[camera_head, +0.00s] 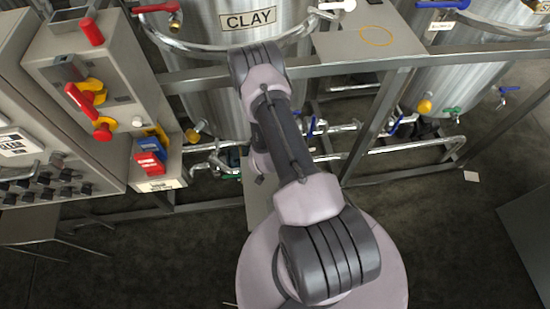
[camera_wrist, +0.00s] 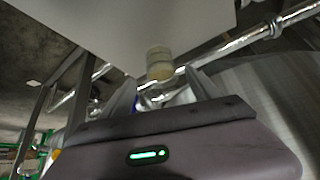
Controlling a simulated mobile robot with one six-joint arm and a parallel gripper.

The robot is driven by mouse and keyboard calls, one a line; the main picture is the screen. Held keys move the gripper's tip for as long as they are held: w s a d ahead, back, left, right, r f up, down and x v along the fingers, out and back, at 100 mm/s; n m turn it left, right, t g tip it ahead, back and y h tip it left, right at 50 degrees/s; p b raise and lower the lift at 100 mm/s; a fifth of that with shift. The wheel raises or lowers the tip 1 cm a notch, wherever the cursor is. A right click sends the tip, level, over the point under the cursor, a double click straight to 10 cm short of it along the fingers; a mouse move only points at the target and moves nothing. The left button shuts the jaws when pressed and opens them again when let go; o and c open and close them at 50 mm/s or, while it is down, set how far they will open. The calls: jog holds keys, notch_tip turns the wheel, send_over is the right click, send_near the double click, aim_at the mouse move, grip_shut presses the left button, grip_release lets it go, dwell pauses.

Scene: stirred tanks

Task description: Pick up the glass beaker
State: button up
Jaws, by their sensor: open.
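The glass beaker (camera_wrist: 159,64), small and clear with a yellowish lower part, shows in the wrist view just beyond my fingertips, at the edge of a pale flat surface (camera_wrist: 120,30). My gripper (camera_wrist: 162,88) is open, with one finger on each side below the beaker in the picture. The beaker appears lined up with the gap between the fingers; I cannot tell whether either finger touches it. In the head view my arm hides the gripper, and I cannot make out the beaker there.
A steel tank labelled CLAY (camera_head: 248,20) stands behind my arm. A grey plate (camera_head: 345,45) with a yellow ring outline lies right of it. A control panel (camera_head: 120,95) with red and yellow switches is at left. Pipes and frame bars run below the tanks.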

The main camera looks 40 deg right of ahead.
jog(key=b+x, duration=0.3)
jog(key=x, duration=0.5)
jog(key=shift+w+d+f+b, duration=0.2)
jog(key=shift+w+b, duration=0.05)
jog(key=shift+b, duration=0.15)
jog(key=shift+r, duration=0.1)
grip_shut()
